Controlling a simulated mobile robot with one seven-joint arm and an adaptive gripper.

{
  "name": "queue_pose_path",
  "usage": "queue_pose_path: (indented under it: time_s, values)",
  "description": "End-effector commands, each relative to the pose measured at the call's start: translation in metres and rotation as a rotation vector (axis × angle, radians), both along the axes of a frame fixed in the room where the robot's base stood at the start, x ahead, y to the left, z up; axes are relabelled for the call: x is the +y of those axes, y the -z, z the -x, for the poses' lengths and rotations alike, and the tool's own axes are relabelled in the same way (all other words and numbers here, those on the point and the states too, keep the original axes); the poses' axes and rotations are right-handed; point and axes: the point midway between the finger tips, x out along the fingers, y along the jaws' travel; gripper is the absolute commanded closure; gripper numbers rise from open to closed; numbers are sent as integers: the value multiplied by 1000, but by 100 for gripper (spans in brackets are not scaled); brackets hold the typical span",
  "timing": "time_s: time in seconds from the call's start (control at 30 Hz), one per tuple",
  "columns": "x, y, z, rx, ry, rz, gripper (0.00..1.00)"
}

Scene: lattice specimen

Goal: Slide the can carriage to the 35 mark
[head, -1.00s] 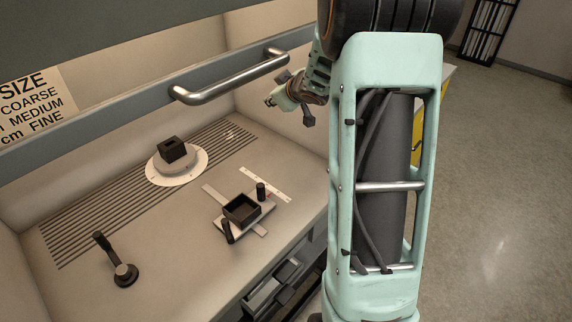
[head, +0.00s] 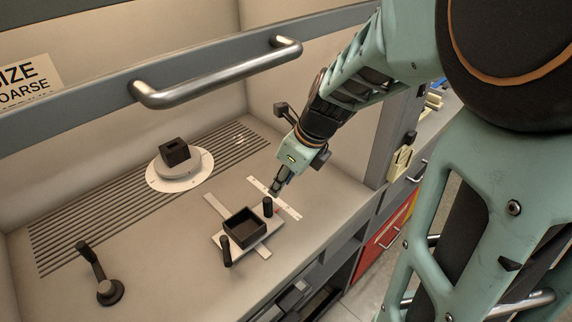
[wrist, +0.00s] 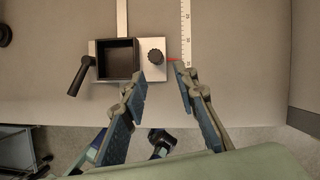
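The can carriage is a black square open box (head: 240,226) on a pale metal plate (wrist: 150,73), mounted across a flat rail (head: 219,208). In the wrist view the box (wrist: 118,60) looks empty. A black knob (head: 267,206) stands at its right side and a black lever (head: 226,251) at its left. A red pointer (wrist: 171,60) on the plate's right edge faces the white scale strip (wrist: 185,30); its numbers are too small to read. My gripper (head: 274,190) is above the scale near the knob. In the wrist view its fingers (wrist: 161,76) are apart and empty, with the knob (wrist: 156,57) beyond the gap.
A black block on a round white dial (head: 165,182) stands at the back on a slotted grille. A black crank handle (head: 100,275) is at the front left. A sash with a metal bar handle (head: 215,77) spans above. The worktop's front edge is close to the carriage.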

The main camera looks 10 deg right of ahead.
Motion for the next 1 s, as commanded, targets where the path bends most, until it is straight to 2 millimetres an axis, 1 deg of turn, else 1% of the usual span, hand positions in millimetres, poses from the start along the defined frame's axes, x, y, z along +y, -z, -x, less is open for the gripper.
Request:
queue_pose_path:
  time_s: [0.03,0.17,0.27,0.5,0.7,0.8,1.0]
  values:
    - [4,1,2,10,17,-17,73]
    - [9,8,2,21,28,-29,73]
    - [12,21,-2,21,26,-28,73]
    - [24,61,-13,21,25,-26,73]
    - [31,85,-21,18,24,-25,73]
    - [33,93,-24,18,26,-25,73]
    - [35,99,-26,16,26,-24,73]
